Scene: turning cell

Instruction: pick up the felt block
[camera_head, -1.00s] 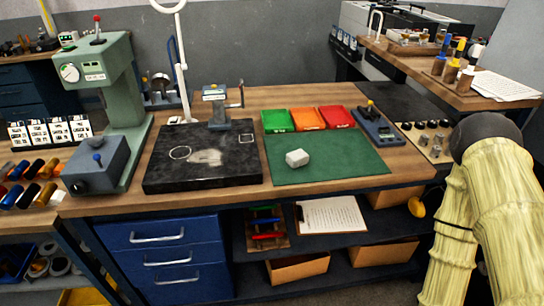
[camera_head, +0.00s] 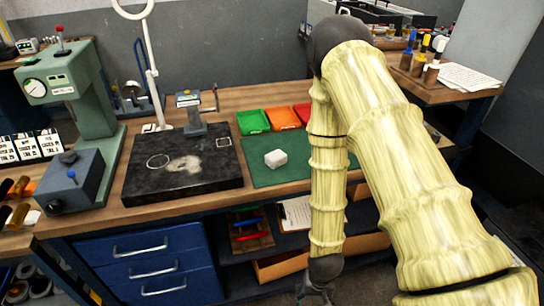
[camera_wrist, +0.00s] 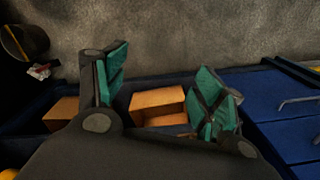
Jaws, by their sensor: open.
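The felt block (camera_head: 276,158) is a small pale grey-white block. It lies on the green mat (camera_head: 262,177) on the workbench in the head view. My gripper (camera_head: 318,292) hangs low in front of the bench, below the bench top and well apart from the block. In the wrist view my gripper (camera_wrist: 160,90) shows two green-padded fingers spread wide with nothing between them. The block is not in the wrist view.
A black plate (camera_head: 180,166) lies left of the mat. Green (camera_head: 253,122), orange (camera_head: 282,117) and red bins stand behind it. Blue drawers (camera_head: 152,270) and a shelf with cardboard boxes (camera_wrist: 157,103) are below the bench top. My arm covers the mat's right part.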

